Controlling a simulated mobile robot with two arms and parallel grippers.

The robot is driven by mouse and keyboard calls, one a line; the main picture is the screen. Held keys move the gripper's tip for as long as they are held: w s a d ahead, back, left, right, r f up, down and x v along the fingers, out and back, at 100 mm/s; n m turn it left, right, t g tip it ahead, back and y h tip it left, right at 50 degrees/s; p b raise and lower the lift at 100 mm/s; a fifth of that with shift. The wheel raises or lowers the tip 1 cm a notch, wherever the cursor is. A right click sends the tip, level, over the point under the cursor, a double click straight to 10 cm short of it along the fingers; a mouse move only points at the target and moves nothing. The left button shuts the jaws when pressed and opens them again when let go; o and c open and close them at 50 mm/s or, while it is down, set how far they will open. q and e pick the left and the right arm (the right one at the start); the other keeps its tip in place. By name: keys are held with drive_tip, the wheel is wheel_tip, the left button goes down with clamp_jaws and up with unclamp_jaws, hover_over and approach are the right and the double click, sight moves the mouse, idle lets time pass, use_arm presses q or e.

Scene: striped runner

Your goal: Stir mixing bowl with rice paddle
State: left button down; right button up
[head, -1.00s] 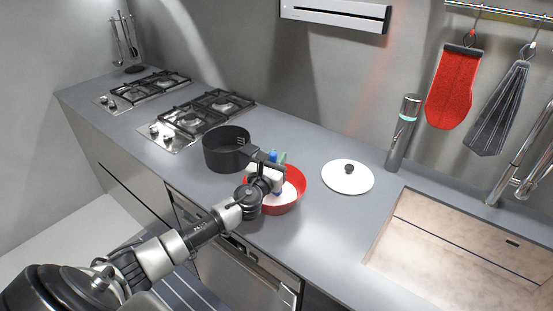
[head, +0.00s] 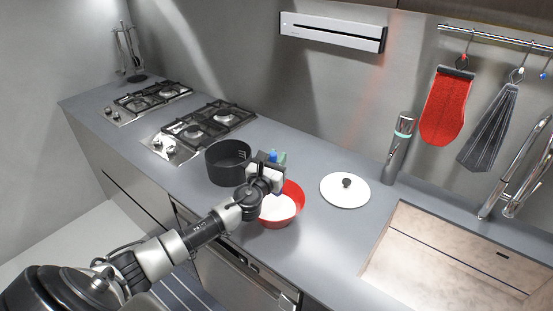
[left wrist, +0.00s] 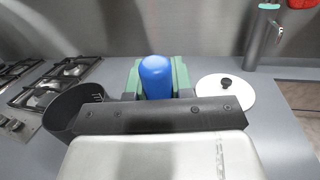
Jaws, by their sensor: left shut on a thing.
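The red mixing bowl (head: 298,202) stands on the grey counter, with white showing inside it. My left gripper (head: 276,162) is over the bowl's back left side, shut on a blue upright handle, which I take to be the rice paddle (head: 273,156). In the left wrist view the paddle's rounded blue end (left wrist: 156,76) stands between the green finger pads. The paddle's lower part is hidden behind the gripper, so I cannot tell whether it touches the bowl. My right gripper is not in view.
A black pot (head: 227,168) stands close to the bowl's left. A white lid (head: 338,194) with a black knob lies to its right. Two gas hobs (head: 205,125) are farther left. A tap (head: 398,150) and sink (head: 425,255) are right. Front counter beside the bowl is clear.

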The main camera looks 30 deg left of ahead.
use_arm(q)
drive_tip(key=shift+r, duration=0.1)
idle(0.4)
wheel_tip(320, 180, up, 4)
drive_tip(key=p, duration=0.4)
drive_tip(key=shift+f, duration=0.2)
